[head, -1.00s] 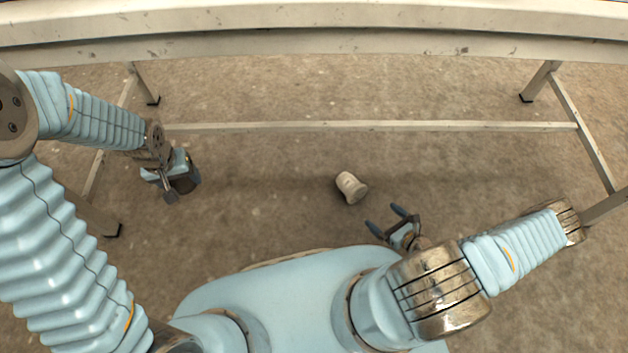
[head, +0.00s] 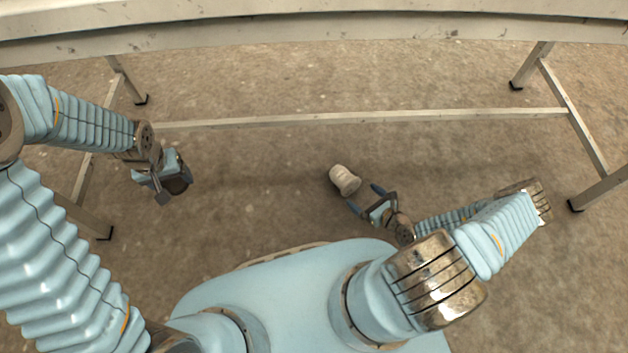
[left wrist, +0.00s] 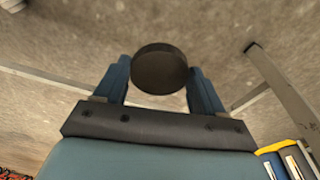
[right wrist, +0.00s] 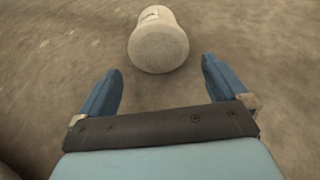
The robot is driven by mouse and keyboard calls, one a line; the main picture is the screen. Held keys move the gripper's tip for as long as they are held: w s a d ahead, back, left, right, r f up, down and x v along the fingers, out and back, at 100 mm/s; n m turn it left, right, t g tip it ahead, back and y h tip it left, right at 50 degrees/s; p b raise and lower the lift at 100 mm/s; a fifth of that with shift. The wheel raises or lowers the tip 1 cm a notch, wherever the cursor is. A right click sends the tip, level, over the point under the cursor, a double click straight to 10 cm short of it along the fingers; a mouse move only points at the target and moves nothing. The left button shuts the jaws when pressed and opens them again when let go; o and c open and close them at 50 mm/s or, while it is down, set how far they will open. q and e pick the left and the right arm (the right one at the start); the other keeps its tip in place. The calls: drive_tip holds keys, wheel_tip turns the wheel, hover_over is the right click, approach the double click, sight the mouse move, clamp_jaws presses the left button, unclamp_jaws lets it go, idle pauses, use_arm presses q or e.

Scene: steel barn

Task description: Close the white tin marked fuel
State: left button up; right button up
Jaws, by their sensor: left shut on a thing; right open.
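The white tin (head: 344,180) lies on the brown ground under the table, apparently on its side. In the right wrist view the tin (right wrist: 158,46) shows a pale round end towards me, just beyond the fingertips; its marking is too small to read. My right gripper (head: 365,197) is open and empty, close beside the tin at its lower right in the head view. My left gripper (left wrist: 160,80) is shut on a dark round lid (left wrist: 160,66), well to the left of the tin. In the head view the lid is hard to make out.
A pale table edge (head: 310,35) spans the top of the head view. Its legs (head: 130,82) and a low crossbar (head: 360,117) stand around the ground beyond the tin. The ground between my left gripper and the tin is clear.

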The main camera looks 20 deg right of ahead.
sight(352, 187)
use_arm(q)
drive_tip(key=shift+f+b, duration=0.55)
drive_tip(key=shift+b, duration=0.05)
use_arm(e)
drive_tip(key=x, duration=0.5)
drive_tip(key=shift+w+a+r, duration=0.15)
drive_tip(key=shift+w+r, duration=0.05)
drive_tip(key=shift+r, duration=0.15)
